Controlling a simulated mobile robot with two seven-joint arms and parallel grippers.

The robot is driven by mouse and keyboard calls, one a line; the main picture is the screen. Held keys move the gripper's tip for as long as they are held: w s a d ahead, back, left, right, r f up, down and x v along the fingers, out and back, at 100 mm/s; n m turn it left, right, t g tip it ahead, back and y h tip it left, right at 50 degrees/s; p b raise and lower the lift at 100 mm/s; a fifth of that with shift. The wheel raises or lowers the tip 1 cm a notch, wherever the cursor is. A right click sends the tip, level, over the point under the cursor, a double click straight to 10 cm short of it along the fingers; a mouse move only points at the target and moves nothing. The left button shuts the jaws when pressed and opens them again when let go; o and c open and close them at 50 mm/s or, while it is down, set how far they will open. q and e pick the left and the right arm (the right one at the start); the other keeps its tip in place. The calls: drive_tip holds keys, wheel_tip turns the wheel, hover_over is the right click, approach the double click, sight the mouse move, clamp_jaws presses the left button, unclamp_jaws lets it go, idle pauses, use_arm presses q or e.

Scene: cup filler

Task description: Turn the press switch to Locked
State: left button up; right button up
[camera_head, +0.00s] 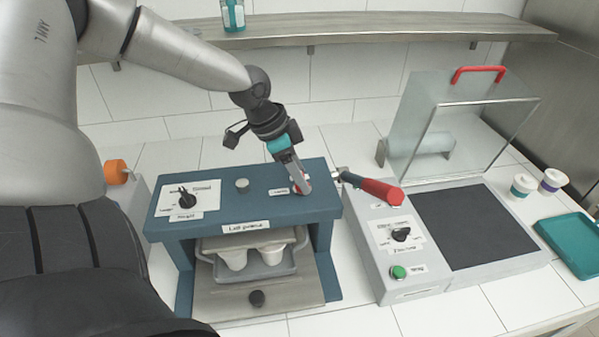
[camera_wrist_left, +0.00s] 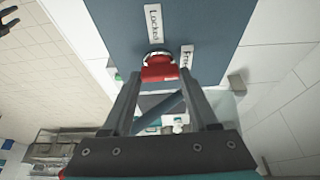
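The blue lid press (camera_head: 226,204) stands on the counter in the head view. Its red press switch (camera_wrist_left: 159,69) sits on the blue top in the left wrist view, with a Locked label (camera_wrist_left: 154,24) above it and a Free label (camera_wrist_left: 187,57) to its right. The switch's red part points down in that view, away from the Locked label. My left gripper (camera_head: 300,184) is over the right part of the press top. In the left wrist view its fingers (camera_wrist_left: 161,78) are apart, one on each side of the red part; firm contact cannot be seen.
A red-gripped lever (camera_head: 380,190) sticks out right of the press. A black knob (camera_head: 187,198) is on the press's left. White cups (camera_head: 233,259) sit in a tray below. A machine with a raised clear lid (camera_head: 470,130) stands at right, with a teal tray (camera_head: 572,243) beyond.

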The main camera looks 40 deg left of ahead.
use_arm(q)
drive_tip(key=c, duration=0.8)
drive_tip(key=shift+n, duration=0.3)
drive_tip(key=n+b, duration=0.1)
drive_tip(key=n, duration=0.1)
drive_tip(key=n+y+b, duration=0.1)
drive_tip(key=n+b, duration=0.1)
drive_tip(key=shift+d+f+t+y, duration=0.1)
drive_tip(key=shift+t+y, duration=0.2)
drive_tip(key=shift+t, duration=0.1)
drive_tip(key=n+y+b, duration=0.2)
drive_tip(key=n+b, duration=0.3)
drive_tip(key=b, duration=0.1)
drive_tip(key=shift+d+n, duration=0.15)
drive_tip(key=shift+n, duration=0.25)
drive_tip(key=n+y+b, duration=0.1)
drive_tip(key=n+b, duration=0.1)
drive_tip(key=n, duration=0.1)
drive_tip(key=shift+n+y, duration=0.3)
drive_tip(key=shift+d+n+g+y+b, duration=0.1)
drive_tip(key=shift+n+g+y+b, duration=0.3)
drive_tip(key=shift+n, duration=0.6)
drive_tip(key=shift+d+n+g+y+b, duration=0.15)
drive_tip(key=shift+n+g+b, duration=0.35)
drive_tip(key=shift+n, duration=0.5)
drive_tip(key=shift+a, duration=0.1)
drive_tip(key=o, duration=1.4)
drive_tip(key=shift+c, duration=0.2)
